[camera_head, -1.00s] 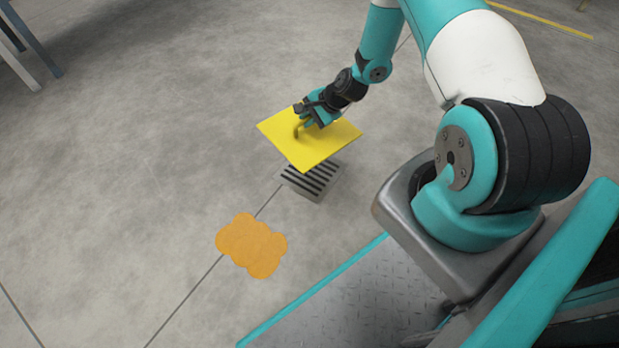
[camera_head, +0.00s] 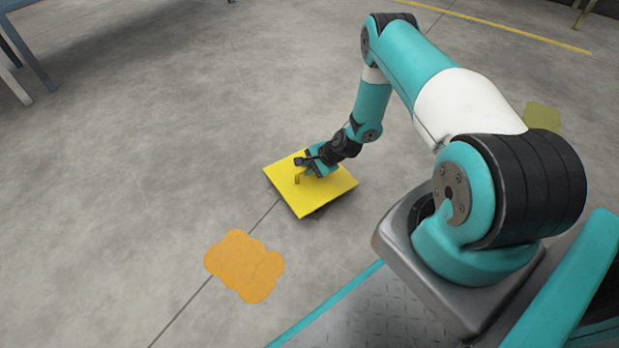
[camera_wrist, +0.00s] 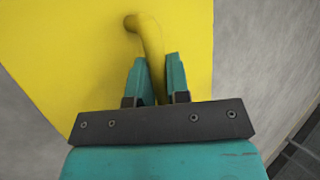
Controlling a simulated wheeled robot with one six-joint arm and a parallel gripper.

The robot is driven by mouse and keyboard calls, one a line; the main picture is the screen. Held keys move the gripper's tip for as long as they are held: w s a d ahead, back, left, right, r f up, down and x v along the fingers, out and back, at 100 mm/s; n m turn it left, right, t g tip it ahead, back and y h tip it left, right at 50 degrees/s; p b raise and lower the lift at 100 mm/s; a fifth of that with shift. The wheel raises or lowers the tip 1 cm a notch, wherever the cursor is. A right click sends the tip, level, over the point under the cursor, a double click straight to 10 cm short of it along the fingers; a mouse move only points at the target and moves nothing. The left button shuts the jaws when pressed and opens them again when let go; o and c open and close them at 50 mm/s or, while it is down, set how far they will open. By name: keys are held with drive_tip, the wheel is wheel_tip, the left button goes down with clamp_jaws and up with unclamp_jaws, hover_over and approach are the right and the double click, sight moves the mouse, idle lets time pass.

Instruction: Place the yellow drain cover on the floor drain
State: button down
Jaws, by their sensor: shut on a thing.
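The yellow drain cover (camera_head: 312,195) is a flat square plate with a raised yellow handle. My gripper (camera_head: 308,172) is shut on the handle, and the wrist view shows both fingers (camera_wrist: 156,80) on either side of the yellow handle (camera_wrist: 148,40). In the head view the cover lies over the spot of the floor drain, low and close to the floor. The drain is almost wholly hidden beneath it; only a dark strip shows at the cover's lower right edge. I cannot tell whether the cover touches the drain. A dark slatted grate (camera_wrist: 300,155) shows at the wrist view's lower right.
An orange spill patch (camera_head: 244,266) lies on the floor to the lower left of the cover. Table legs (camera_head: 28,60) stand at the upper left. A yellow-green patch (camera_head: 542,117) shows at the right behind my arm. The floor left of the cover is clear.

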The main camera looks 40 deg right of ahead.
drive_tip(key=shift+f+b, duration=0.85)
drive_tip(key=shift+f, duration=0.9)
